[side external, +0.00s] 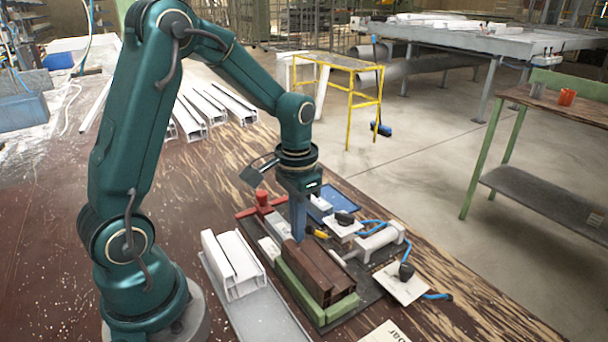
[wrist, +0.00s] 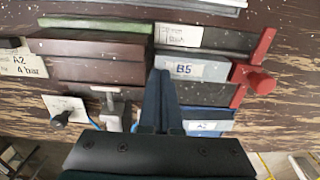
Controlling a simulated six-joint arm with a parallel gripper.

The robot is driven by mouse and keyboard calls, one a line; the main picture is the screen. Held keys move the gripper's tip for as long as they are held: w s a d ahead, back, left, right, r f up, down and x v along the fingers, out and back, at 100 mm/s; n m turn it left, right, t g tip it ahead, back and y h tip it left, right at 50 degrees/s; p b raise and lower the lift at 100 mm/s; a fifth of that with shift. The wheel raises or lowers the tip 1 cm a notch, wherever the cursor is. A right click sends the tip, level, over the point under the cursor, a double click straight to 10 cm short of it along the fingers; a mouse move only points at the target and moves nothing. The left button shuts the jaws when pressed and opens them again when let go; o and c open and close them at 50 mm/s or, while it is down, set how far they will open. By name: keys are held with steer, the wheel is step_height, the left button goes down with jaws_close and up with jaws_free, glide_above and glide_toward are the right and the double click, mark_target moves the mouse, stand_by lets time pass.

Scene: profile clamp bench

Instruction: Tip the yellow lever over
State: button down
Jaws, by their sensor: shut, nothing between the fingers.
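The yellow lever (side external: 321,234) is a small yellow piece on the clamp fixture in the side view, just right of my fingers. I cannot make it out in the wrist view, where my fingers and gripper body cover part of the fixture. My gripper (side external: 298,236) points straight down at the far end of the brown profile (side external: 318,270), close to the lever; I cannot tell whether it touches. In the wrist view my gripper (wrist: 160,73) has its two blue fingers together, empty, between the brown profile (wrist: 95,65) and the block marked B5 (wrist: 187,69).
White profiles (side external: 234,262) sit on a grey tray in front.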

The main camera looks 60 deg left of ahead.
mark_target(324, 233)
steer(key=shift+w, duration=0.1)
steer(key=shift+w, duration=2.9)
step_height(324, 233, up, 7)
steer(key=s, duration=0.1)
